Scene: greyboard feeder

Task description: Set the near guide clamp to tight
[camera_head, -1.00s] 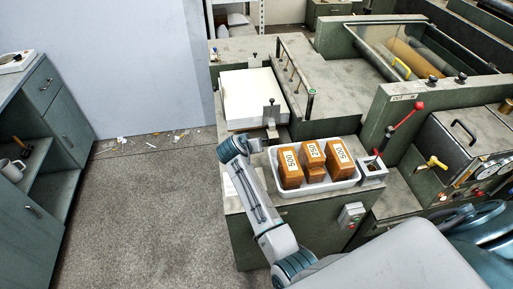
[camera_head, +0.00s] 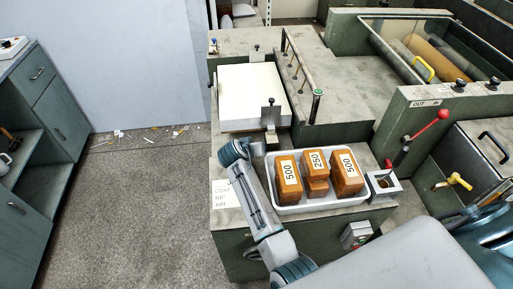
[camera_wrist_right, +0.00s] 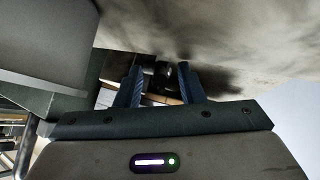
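The near guide clamp (camera_head: 271,113) is a grey metal bracket with a dark knob, upright at the near edge of the white board stack (camera_head: 250,92). One arm of mine reaches up from the bottom, and its wrist end (camera_head: 240,151) is just below and left of the clamp. Its fingertips are hard to make out there. In the right wrist view my right gripper (camera_wrist_right: 162,85) has its two blue fingers apart. A small dark round part (camera_wrist_right: 163,72) shows between or beyond them; contact cannot be told. My left gripper is not in view.
A white tray (camera_head: 330,203) with orange blocks marked 500 and 250 sits close right of the arm. A metal rail (camera_head: 303,67) stands behind the clamp. A red-handled lever (camera_head: 441,115) and a yellow handle (camera_head: 455,181) are at right.

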